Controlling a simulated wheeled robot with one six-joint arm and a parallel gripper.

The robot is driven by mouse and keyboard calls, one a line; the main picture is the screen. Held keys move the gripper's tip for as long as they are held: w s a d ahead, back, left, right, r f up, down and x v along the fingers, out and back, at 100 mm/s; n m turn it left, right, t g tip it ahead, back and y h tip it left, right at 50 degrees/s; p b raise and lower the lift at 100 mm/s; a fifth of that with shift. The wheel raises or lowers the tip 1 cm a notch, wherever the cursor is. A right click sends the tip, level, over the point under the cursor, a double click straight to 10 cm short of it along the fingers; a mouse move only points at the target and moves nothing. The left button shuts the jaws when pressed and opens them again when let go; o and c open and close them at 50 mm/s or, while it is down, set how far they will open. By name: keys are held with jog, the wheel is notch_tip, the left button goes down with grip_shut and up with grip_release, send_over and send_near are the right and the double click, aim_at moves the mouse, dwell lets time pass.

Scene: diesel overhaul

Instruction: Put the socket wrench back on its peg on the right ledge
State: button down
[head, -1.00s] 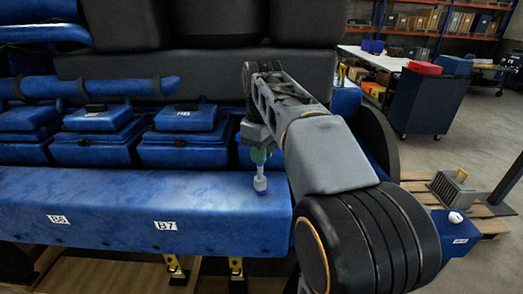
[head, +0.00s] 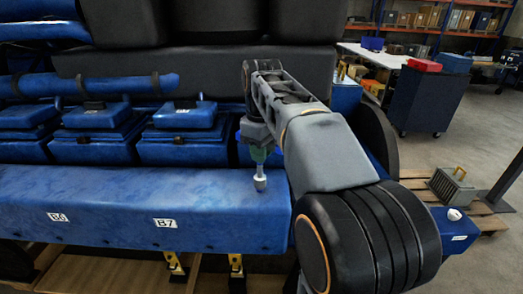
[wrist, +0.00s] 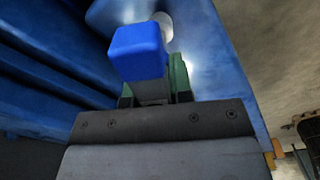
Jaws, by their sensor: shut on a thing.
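My gripper (head: 260,154), with green fingers, points down above the right end of the long blue ledge (head: 110,200) in the head view. It is shut on the socket wrench, whose pale metal socket end (head: 260,182) hangs below the fingers. In the wrist view a blue block (wrist: 138,52), apparently the wrench's handle, stands in front of the green fingers (wrist: 180,78). I cannot tell whether the socket end touches the ledge. A small blue ledge (head: 446,240) with a label and a white knob-like piece (head: 454,214) is at the right.
Several blue lidded boxes (head: 184,138) line the back of the long ledge. A grey crate with a yellow handle (head: 452,186) sits on a pallet at right. A dark blue cabinet (head: 428,100) stands farther back. Open floor lies between them.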

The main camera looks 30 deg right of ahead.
jog(key=shift+f+b, duration=0.7)
jog(key=shift+f, duration=0.3)
jog(key=shift+c, duration=1.9)
grip_release()
jog(key=shift+r, duration=0.1)
notch_tip(320, 180, up, 9)
jog(key=p, duration=0.8)
jog(key=shift+p, duration=0.4)
